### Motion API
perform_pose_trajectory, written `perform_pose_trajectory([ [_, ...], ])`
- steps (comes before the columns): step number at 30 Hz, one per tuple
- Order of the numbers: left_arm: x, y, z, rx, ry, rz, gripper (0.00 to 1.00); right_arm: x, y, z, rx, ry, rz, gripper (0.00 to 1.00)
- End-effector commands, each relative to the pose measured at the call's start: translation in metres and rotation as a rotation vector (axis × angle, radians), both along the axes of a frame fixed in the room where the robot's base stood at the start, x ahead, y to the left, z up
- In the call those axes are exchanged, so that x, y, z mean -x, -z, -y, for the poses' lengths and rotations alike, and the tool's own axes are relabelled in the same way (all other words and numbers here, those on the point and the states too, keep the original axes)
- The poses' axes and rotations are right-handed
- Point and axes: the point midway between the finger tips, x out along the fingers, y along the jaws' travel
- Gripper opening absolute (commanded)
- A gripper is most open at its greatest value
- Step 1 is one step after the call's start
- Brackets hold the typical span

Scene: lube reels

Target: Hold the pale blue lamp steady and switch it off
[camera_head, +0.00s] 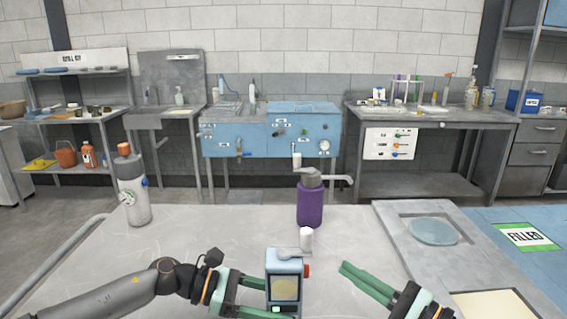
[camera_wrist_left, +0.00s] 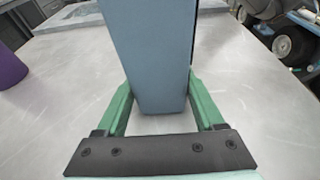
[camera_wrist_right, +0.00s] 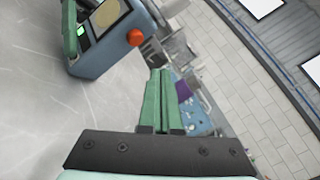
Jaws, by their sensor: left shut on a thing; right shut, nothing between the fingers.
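The pale blue lamp (camera_head: 285,262) stands upright on the table at the front centre. It has a pale yellowish panel, a lit green indicator (camera_head: 276,309) and a red-orange button (camera_head: 307,270) on its right side. A grey crank with a white knob (camera_head: 306,238) shows at its top. My left gripper (camera_head: 268,296) is shut on the lamp's lower body; its fingers flank the blue casing (camera_wrist_left: 155,50) in the left wrist view. My right gripper (camera_head: 346,268) is shut and empty, to the right of the lamp and apart from it. The right wrist view shows the button (camera_wrist_right: 135,37) beyond its fingertips (camera_wrist_right: 160,74).
A purple grinder-like container (camera_head: 310,206) with a crank stands behind the lamp. A grey-white bottle (camera_head: 133,195) with an orange cap stands at the left. A grey tray (camera_head: 392,222) with a round translucent disc lies at right. The table between is mostly bare.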

Motion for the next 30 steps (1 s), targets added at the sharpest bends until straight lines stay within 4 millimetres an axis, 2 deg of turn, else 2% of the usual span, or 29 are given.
perform_pose_trajectory([
  [6,0.000,0.000,0.000,0.000,0.000,0.000,0.17,0.000,0.001,0.019,0.001,0.002,-0.001,0.00],
  [14,0.000,0.000,0.000,0.000,0.000,0.000,0.17,0.000,0.000,0.021,-0.001,0.001,0.000,0.00],
  [15,0.000,0.000,0.000,0.000,0.000,0.000,0.71,0.000,0.000,0.021,-0.001,0.001,0.000,0.00],
  [23,0.000,0.000,0.000,0.000,-0.001,0.000,1.00,0.000,0.000,0.021,-0.001,0.001,0.001,0.00],
  [30,0.000,0.000,-0.001,0.000,-0.001,0.000,1.00,0.000,0.000,0.020,-0.001,0.001,0.001,0.00],
])
